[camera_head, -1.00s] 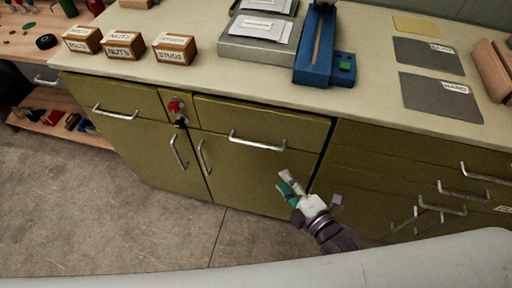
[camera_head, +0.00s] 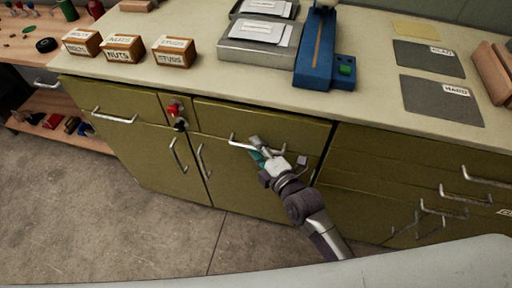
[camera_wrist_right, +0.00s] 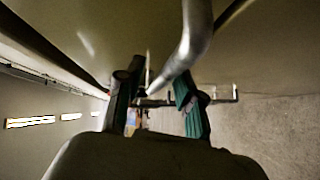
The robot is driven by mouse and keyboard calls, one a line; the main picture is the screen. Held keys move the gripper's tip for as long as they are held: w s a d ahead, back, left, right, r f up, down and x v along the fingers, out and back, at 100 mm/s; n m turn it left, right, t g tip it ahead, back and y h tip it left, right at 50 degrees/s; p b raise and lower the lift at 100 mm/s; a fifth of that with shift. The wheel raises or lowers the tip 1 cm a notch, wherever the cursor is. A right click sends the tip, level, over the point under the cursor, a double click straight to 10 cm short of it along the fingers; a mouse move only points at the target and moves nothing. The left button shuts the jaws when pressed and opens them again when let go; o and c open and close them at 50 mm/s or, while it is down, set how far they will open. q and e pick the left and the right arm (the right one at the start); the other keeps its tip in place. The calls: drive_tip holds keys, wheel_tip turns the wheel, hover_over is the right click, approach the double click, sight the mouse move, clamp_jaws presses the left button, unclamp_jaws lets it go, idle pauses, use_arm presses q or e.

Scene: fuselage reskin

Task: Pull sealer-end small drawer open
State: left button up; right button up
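An olive cabinet front holds a middle drawer (camera_head: 220,118) with a silver bar handle (camera_head: 238,141), and a left drawer (camera_head: 85,98) with its own bar handle (camera_head: 115,116). Both drawers look closed. I cannot tell which is the sealer-end one. My right gripper (camera_head: 260,148) is at the right part of the middle drawer's handle and partly covers it. In the right wrist view the gripper's fingers (camera_wrist_right: 155,105) are apart, with a silver handle bar (camera_wrist_right: 195,40) reaching down toward the gap between them. Contact cannot be told. My left gripper is out of view.
A red knob (camera_head: 174,109) sits between the two drawers. More drawers with bar handles (camera_head: 465,200) are at the right. The countertop (camera_head: 200,83) carries labelled boxes (camera_head: 122,48), a blue tool (camera_head: 318,60) and grey sheets (camera_head: 440,100). The floor (camera_head: 150,225) in front is clear.

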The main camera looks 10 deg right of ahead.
drive_tip(key=shift+w+a, duration=0.1)
drive_tip(key=shift+w, duration=0.05)
clamp_jaws()
idle(0.4)
